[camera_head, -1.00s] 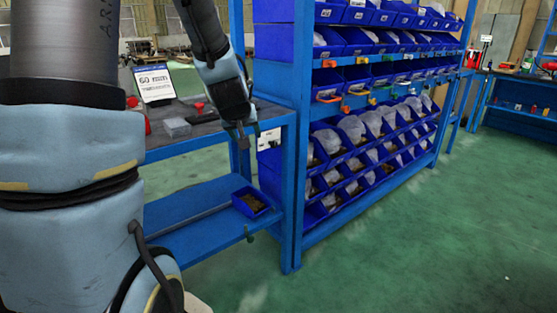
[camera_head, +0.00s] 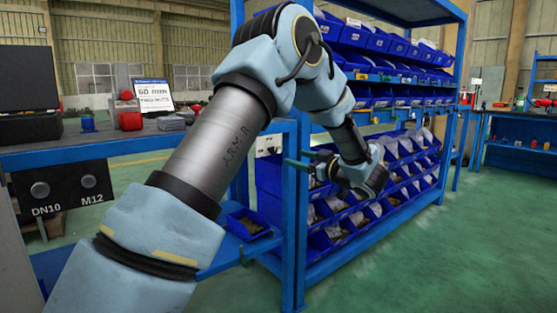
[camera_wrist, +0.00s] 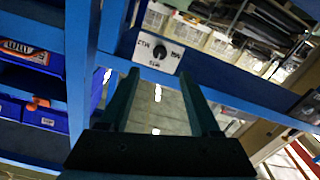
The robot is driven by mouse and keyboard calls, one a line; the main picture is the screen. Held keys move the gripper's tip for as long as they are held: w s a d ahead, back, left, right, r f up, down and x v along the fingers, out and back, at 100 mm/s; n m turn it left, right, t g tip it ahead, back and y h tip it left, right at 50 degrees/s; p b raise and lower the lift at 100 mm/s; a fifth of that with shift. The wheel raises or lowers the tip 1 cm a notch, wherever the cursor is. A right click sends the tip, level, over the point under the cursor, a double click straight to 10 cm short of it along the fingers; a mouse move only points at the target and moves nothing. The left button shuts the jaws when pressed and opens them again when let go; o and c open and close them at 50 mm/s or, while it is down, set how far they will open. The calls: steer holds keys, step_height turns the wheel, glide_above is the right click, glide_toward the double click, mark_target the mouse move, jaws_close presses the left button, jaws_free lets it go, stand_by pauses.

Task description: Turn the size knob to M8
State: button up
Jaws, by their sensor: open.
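A white plate with a round black knob (camera_wrist: 159,53) and small labels around it is fixed to a blue beam at the top of the wrist view. The labels are tilted and too small to read surely, and I cannot tell where the knob points. In the head view the white plate (camera_head: 268,145) sits at the bench's right end. My gripper (camera_head: 302,157) is to the right of the plate, open and empty. In the wrist view my gripper (camera_wrist: 162,80) has its two dark fingers apart, with the knob beyond and above the tips, not between them.
A black panel (camera_head: 65,190) on the left carries two knobs marked DN10 and M12. The bench (camera_head: 100,150) holds a sign (camera_head: 152,95) and a red object. A blue rack (camera_head: 300,220) with several bins stands close to my arm. Green floor is clear at right.

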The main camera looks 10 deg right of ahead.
mark_target(275, 151)
steer(key=b+x, duration=0.1)
steer(key=x, duration=0.8)
steer(key=shift+w+a, duration=0.2)
steer(key=shift+w, duration=0.15)
jaws_close()
